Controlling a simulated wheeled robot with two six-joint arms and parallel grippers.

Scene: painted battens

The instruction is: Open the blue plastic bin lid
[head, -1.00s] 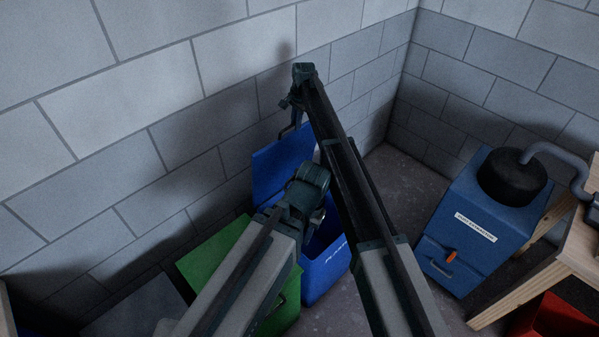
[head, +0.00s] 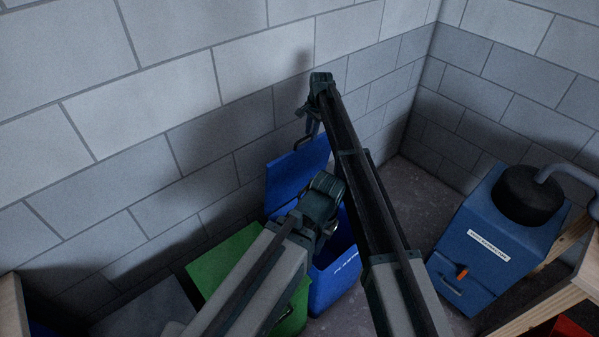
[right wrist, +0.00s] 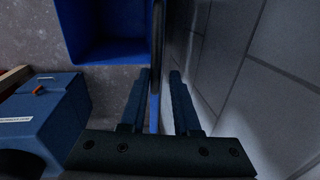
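The blue plastic bin (head: 330,288) stands by the wall with its lid (head: 292,174) raised, standing up on the wall side. Its open inside also shows in the right wrist view (right wrist: 105,25). My right gripper (head: 310,122) is at the lid's upper edge, by a dark handle (head: 304,143). In the right wrist view my right gripper's two fingers (right wrist: 160,100) are apart, with the lid (right wrist: 154,115) seen edge-on between them, nearer the left finger. My left gripper (head: 328,228) is over the bin opening; its fingers are small and dark, and their gap is unclear.
A green bin (head: 215,268) and a grey one (head: 150,308) stand left of the blue bin. A blue box with a black round top (head: 478,240) stands on the right beside a wooden frame (head: 545,300). The block wall (head: 215,170) is close behind the lid.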

